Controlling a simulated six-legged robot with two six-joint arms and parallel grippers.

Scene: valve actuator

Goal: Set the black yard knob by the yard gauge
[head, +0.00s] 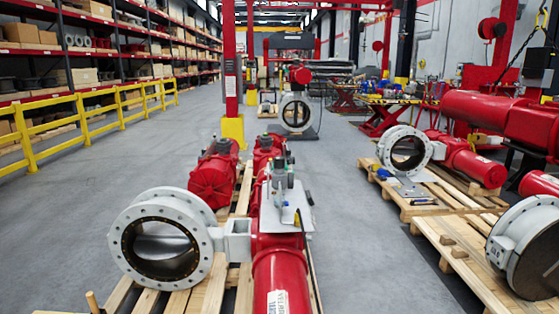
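A pale metal panel (286,208) with small fittings stands on a red valve actuator (280,270) in the centre foreground. Small grey-green and dark fittings (280,165) rise at the panel's top. A small dark part (298,219) shows on the panel's right side. The parts are too small to tell which, if any, is the black yard knob or the yard gauge. Neither of my grippers is in view.
A large white flanged valve (213,240) joins the actuator on a wooden pallet (180,302). More valves, including a white ring valve (428,146), lie on a right-hand pallet (470,255). A yellow railing (75,122) fronts the left shelves. Grey floor (365,240) is clear between the pallets.

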